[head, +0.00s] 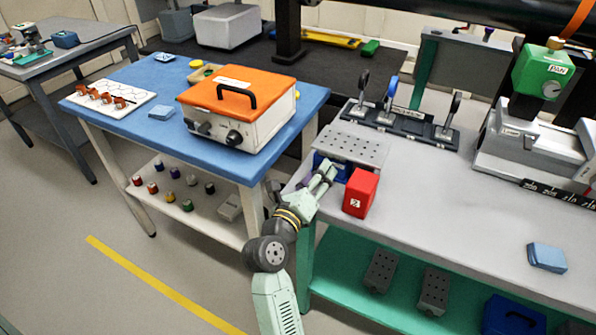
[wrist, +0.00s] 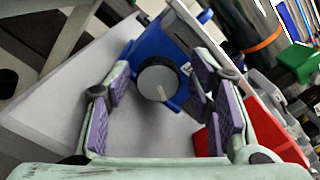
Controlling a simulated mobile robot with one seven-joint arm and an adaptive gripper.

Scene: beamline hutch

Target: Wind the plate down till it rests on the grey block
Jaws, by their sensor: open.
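The plate (head: 350,149) is flat, grey and full of holes, on the near left part of the right-hand bench. Under it is a blue body (head: 340,170), which also shows in the wrist view (wrist: 148,47). A round dark grey knob (wrist: 158,78) with a pale line mark sits on the blue body's face. My gripper (head: 327,176) is open, with its fingers apart on either side of the knob in the wrist view (wrist: 161,79); no contact is visible. I cannot make out the grey block or any gap under the plate.
A red block (head: 360,193) marked with a label stands close to the right of my gripper. A blue table (head: 150,75) with an orange-lidded box (head: 238,112) is to the left. The bench's front right is mostly clear.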

